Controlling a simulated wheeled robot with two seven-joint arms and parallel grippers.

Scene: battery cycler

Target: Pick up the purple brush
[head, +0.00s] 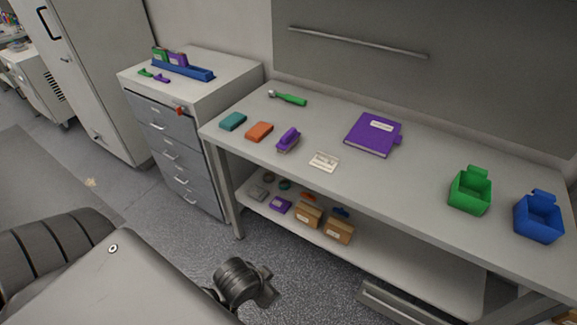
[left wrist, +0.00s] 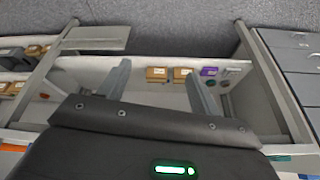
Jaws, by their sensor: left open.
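The purple brush (head: 288,139) lies on the grey workbench (head: 420,185) in the head view, near its front edge and right of an orange block. Nothing holds it. My left gripper (left wrist: 157,72) shows in the left wrist view with its two fingers apart and nothing seen between them. It faces the bench's lower shelf side, and I cannot make out the brush in that view. My right gripper is not in view.
Near the brush are an orange block (head: 259,131), a teal block (head: 233,121), a white card (head: 324,161) and a purple binder (head: 374,134). Green (head: 470,192) and blue (head: 538,218) bins stand at right. Small boxes (head: 308,214) sit on the lower shelf. A drawer cabinet (head: 185,150) stands left.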

